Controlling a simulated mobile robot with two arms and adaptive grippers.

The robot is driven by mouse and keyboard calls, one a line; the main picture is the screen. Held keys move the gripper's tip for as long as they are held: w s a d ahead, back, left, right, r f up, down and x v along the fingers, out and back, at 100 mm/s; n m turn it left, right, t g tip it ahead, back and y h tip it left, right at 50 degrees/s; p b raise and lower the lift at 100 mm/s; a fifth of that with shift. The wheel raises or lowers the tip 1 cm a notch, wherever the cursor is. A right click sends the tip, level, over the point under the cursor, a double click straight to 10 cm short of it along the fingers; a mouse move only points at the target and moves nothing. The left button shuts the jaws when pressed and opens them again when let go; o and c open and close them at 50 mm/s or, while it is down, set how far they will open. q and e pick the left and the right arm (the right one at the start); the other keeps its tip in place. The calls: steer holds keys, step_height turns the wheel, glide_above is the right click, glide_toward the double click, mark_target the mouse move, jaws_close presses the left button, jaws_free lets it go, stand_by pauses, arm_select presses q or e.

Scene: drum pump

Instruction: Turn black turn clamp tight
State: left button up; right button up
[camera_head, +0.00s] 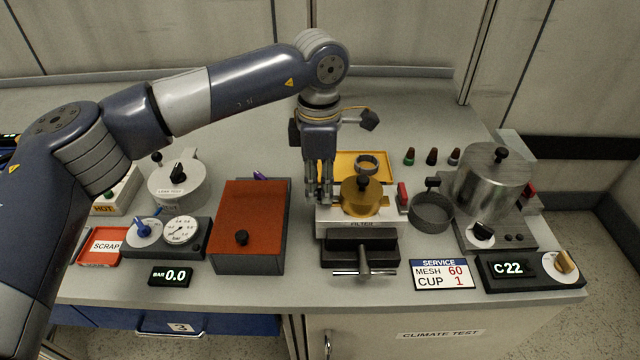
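A filter unit stands on the bench with a brass lid (361,196) that has a dark knob on top. A red clamp (402,195) stands at the right side of the lid. My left gripper (319,197) points down at the lid's left side, its fingers close together over the edge of the filter block (363,223). No black turn clamp shows clearly; the fingers cover that side, so I cannot tell whether they hold one. A T-handle (364,272) sticks out at the front of the filter's black base. My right gripper is out of view.
A box with a rust-red lid (250,210) stands close left of the filter. A mesh cup (431,211) and a steel pot (490,180) stand to the right. A yellow tray (345,163) lies behind. The service sign (443,275) is at the front right.

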mark_target(319, 189)
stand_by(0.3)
arm_select(q)
step_height(319, 189, up, 12)
stand_by(0.5)
